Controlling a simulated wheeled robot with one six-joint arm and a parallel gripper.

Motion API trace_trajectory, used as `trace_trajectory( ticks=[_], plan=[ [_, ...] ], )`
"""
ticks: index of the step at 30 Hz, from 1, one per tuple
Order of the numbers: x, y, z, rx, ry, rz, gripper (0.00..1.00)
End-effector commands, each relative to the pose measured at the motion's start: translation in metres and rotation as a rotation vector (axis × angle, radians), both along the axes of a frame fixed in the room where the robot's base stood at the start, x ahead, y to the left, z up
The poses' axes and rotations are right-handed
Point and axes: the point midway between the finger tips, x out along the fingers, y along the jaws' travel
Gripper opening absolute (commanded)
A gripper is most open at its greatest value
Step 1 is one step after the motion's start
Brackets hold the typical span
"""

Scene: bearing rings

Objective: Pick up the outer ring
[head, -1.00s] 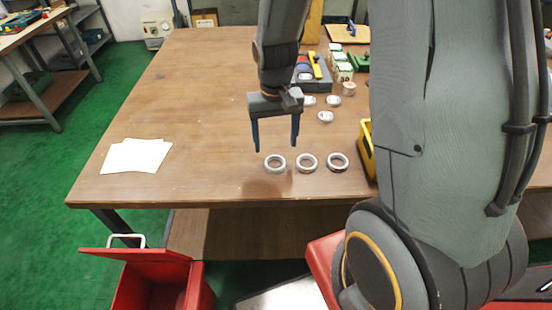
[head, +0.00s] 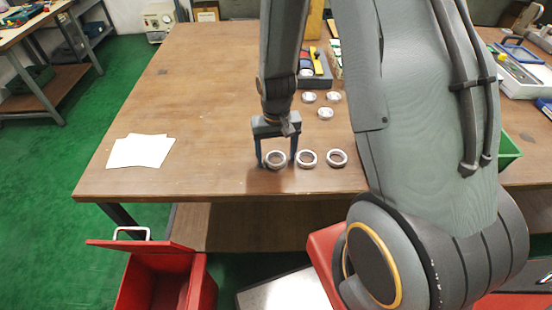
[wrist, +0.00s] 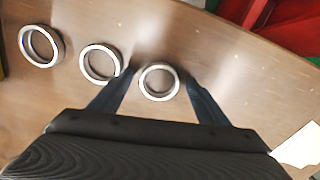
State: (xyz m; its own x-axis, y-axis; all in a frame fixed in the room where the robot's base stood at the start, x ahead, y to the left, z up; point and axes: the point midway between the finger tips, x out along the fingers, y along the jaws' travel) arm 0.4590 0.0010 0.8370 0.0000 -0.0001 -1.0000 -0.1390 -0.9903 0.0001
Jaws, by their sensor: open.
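Three silver rings lie flat in a row near the front edge of the wooden table: a left ring (head: 275,160), a middle ring (head: 307,158) and a right ring (head: 337,158). I cannot tell from their looks which is called the outer ring. My gripper (head: 277,163) is open, pointing down, with its blue fingers on either side of the left ring. In the wrist view that ring (wrist: 159,82) sits between the fingertips, with a gap on each side. The middle ring (wrist: 100,63) is close beside one finger; the right ring (wrist: 41,46) is farther off.
Several smaller silver parts (head: 325,113) lie farther back, near a dark tray (head: 318,80) with coloured items. White papers (head: 141,151) lie at the table's left. A red bin (head: 160,280) stands below the front edge. The table's left half is mostly clear.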

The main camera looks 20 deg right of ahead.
Motion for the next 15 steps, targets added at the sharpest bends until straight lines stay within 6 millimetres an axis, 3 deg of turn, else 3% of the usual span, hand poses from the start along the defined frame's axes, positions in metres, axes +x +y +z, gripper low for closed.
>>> trace_trajectory(
  ticks=[5,13,15],
  plan=[
    [0.0002,0.0,0.0,0.0,0.0,0.0,0.7],
    [0.0001,0.0,0.0002,0.0,0.0,0.0,0.26],
    [0.0002,0.0,0.0003,0.0,0.0,0.0,0.23]
  ],
)
